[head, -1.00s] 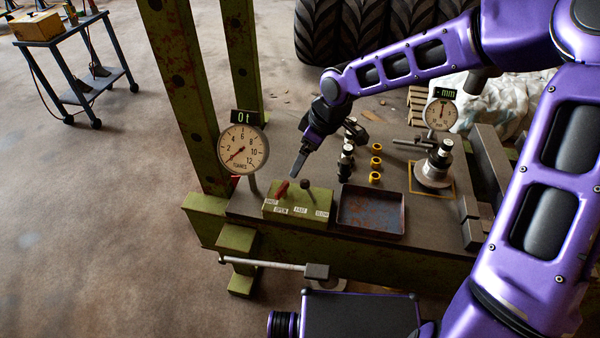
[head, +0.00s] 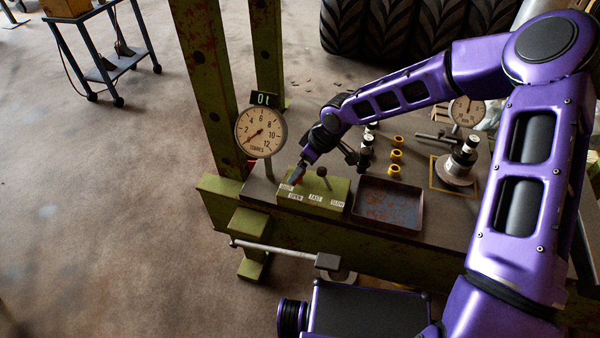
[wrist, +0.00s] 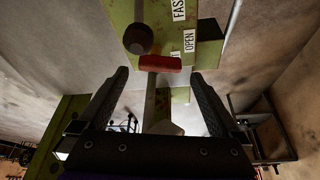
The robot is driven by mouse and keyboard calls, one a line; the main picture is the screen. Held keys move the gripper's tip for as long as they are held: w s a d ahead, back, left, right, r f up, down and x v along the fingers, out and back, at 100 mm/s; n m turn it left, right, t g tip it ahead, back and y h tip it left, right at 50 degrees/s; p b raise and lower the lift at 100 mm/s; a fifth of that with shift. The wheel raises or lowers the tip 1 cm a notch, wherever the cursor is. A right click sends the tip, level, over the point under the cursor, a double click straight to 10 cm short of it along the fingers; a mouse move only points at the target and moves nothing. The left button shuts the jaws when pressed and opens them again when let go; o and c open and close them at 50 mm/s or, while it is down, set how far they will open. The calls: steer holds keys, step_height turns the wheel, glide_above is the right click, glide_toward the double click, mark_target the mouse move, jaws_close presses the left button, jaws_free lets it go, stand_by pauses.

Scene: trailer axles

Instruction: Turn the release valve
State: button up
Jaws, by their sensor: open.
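The release valve's red lever handle (wrist: 160,63) shows in the wrist view, centred just past my two fingertips. A grey stem runs from it. It sits at the left end of a green control box (head: 338,190) with white labels, OPEN and FAST readable among them. In the head view my gripper (head: 297,174) is over that left end and largely hides the red handle. My gripper (wrist: 160,76) is open, one finger each side of the handle's line; I cannot tell whether they touch it. A black-knobbed lever (head: 322,172) stands beside it, its knob also showing in the wrist view (wrist: 138,38).
A round dial gauge (head: 261,131) with a display reading 0 t stands behind left. A rusty tray (head: 390,228) lies right of the box. Yellow rings (head: 395,156) and a metal cylinder (head: 460,158) stand farther back. A green post (head: 205,80) rises at left.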

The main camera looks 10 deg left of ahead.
steer(key=shift+x, duration=1.35)
steer(key=c, duration=1.2)
steer(key=shift+r+n+p, duration=0.25)
steer(key=shift+n+p, duration=0.05)
steer(key=shift+p, duration=0.45)
steer(key=shift+c, duration=0.2)
steer(key=shift+f+n+g+p, duration=0.2)
steer(key=shift+n+g+p, duration=0.1)
steer(key=shift+n+p, duration=0.2)
steer(key=o, duration=1.2)
steer(key=shift+o, duration=0.2)
